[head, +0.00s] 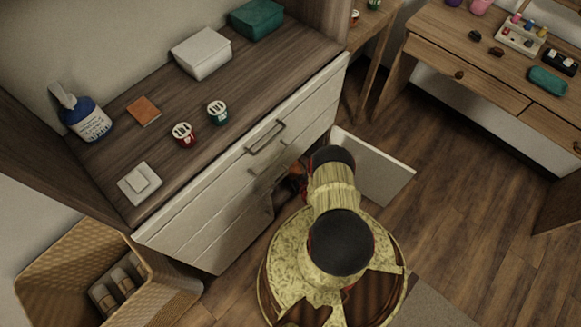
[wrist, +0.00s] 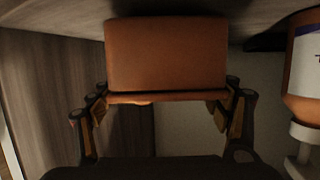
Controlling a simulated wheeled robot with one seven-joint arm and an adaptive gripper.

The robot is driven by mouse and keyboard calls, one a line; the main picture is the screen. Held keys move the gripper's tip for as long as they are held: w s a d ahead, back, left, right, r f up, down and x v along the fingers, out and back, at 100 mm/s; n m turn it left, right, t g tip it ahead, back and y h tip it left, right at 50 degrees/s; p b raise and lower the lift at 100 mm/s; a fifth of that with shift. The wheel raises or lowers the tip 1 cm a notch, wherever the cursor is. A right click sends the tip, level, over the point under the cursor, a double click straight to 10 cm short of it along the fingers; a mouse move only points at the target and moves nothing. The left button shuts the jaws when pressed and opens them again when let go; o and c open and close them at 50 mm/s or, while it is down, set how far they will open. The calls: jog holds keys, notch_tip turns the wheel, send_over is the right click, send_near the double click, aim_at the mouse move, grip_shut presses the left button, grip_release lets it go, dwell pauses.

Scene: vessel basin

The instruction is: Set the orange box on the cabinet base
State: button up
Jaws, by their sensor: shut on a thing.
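My gripper (wrist: 167,100) is shut on the orange box (wrist: 166,55), with one finger at each side of it. In the wrist view the box looks brownish orange, with a thin edge along its lower side. The wrist view seems upside down, so the surface along its top edge looks like the cabinet base (wrist: 70,12). The box is close to that surface; I cannot tell whether they touch. In the head view my arm reaches into the lower cabinet (head: 225,225) beside its open door (head: 375,170). The box and fingers are not clear there.
An orange bottle (wrist: 300,95) with a white label stands close to the right in the wrist view. A wooden side panel (wrist: 45,95) is at left. Jars, a blue bottle (head: 85,120) and a white box (head: 202,53) stand on the countertop. A wicker basket (head: 60,255) is at lower left.

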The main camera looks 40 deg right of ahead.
jog(key=shift+f, duration=0.5)
dwell(0.3)
jog(key=o, duration=2.1)
jog(key=shift+o, duration=0.2)
jog(key=shift+s, duration=0.15)
jog(key=v, duration=1.1)
jog(key=shift+s, duration=0.3)
jog(key=shift+a, duration=0.1)
